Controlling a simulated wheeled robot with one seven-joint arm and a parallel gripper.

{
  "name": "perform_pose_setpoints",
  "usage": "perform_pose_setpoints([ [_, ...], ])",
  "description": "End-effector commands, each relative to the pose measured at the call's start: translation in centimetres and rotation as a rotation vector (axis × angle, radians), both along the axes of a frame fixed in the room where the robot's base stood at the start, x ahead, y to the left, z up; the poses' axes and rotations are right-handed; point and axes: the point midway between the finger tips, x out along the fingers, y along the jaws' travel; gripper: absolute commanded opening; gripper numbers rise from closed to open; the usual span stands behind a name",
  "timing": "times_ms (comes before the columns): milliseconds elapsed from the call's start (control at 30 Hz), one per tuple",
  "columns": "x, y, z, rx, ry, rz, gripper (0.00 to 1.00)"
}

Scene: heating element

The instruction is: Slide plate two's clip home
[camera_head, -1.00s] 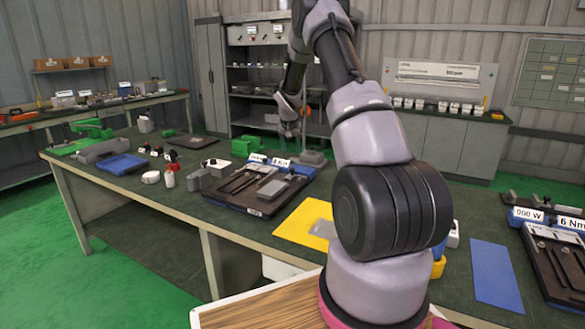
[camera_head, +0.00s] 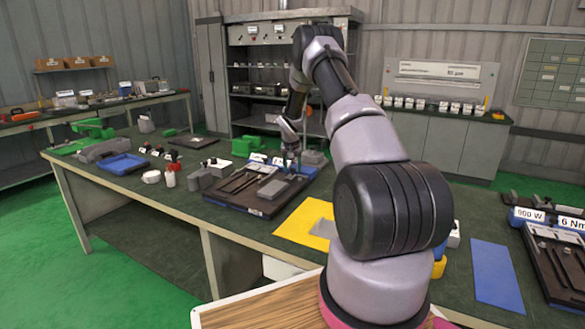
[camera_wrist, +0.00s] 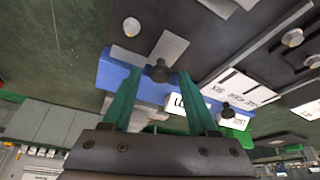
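My gripper (camera_head: 291,167) is low over the back right corner of the dark tray (camera_head: 222,200) on the bench. In the wrist view its two green fingers (camera_wrist: 160,74) are apart. A dark round knob (camera_wrist: 160,70) lies between the fingertips, with gaps visible on both sides. It is beside a light grey strip (camera_wrist: 170,45) at the edge of a blue block (camera_wrist: 111,70). Which piece is plate two's clip I cannot tell. A flat grey plate (camera_head: 272,188) lies in the tray.
A second knob (camera_wrist: 226,109) stands near white label cards (camera_wrist: 184,104). A yellow mat (camera_head: 296,223) lies right of the tray. A blue bin (camera_head: 122,164) and small parts stand to the left. A blue mat (camera_head: 496,270) lies at the right.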

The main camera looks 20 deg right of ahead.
Motion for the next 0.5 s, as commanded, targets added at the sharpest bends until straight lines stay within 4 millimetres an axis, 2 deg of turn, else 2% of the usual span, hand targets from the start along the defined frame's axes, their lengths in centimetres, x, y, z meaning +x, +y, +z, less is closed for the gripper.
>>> perform_pose_setpoints([
  [33,-0.01,0.02,0.01,0.000,0.000,0.000,0.41],
  [133,-0.01,0.02,0.01,0.000,0.000,0.000,0.03],
  [167,-0.01,0.02,0.01,0.000,0.000,0.000,0.00],
  [500,-0.03,0.01,0.02,0.000,0.000,0.000,0.00],
])
